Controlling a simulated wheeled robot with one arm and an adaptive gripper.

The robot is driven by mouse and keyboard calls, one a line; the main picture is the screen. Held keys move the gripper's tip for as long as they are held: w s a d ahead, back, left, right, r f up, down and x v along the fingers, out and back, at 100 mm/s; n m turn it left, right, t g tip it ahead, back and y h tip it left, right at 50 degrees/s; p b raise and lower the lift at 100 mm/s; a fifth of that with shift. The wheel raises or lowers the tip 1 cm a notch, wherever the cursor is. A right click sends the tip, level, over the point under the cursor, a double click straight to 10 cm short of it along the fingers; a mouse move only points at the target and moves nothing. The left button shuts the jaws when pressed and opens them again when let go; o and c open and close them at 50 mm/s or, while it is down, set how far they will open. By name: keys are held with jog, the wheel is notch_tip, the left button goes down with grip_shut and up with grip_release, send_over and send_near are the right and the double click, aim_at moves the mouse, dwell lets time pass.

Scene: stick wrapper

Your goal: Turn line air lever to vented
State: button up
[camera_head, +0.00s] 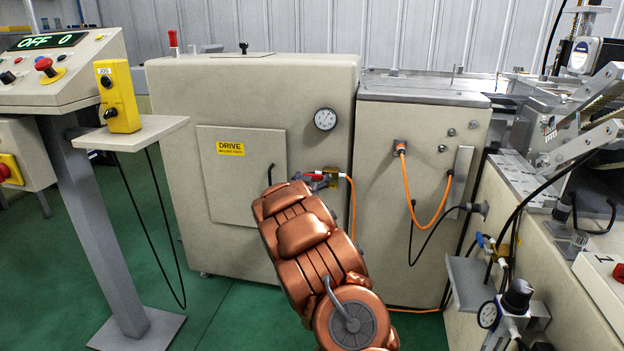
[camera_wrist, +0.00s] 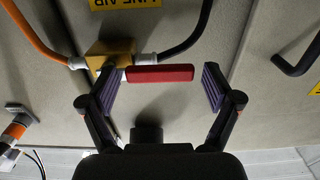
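The line air lever (camera_wrist: 160,73) is a red bar lying level in the wrist view. It joins a brass valve body (camera_wrist: 103,50) at its left end, under a yellow LINE AIR label (camera_wrist: 125,3). My gripper (camera_wrist: 159,82) is open, with one dark finger near the valve end and the other just past the lever's free end. The lever shows between the fingertips; I cannot tell whether either finger touches it. In the head view a small red part of the lever (camera_head: 315,176) shows on the DRIVE cabinet beyond my copper arm, which hides most of my gripper.
An orange hose (camera_wrist: 37,35) and a black hose (camera_wrist: 187,35) meet the valve. A black bent handle (camera_wrist: 298,58) stands at the right of the wrist view. A round gauge (camera_head: 325,119) sits above the valve. Green floor is open left of my arm.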

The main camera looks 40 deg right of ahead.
jog(key=c, duration=1.4)
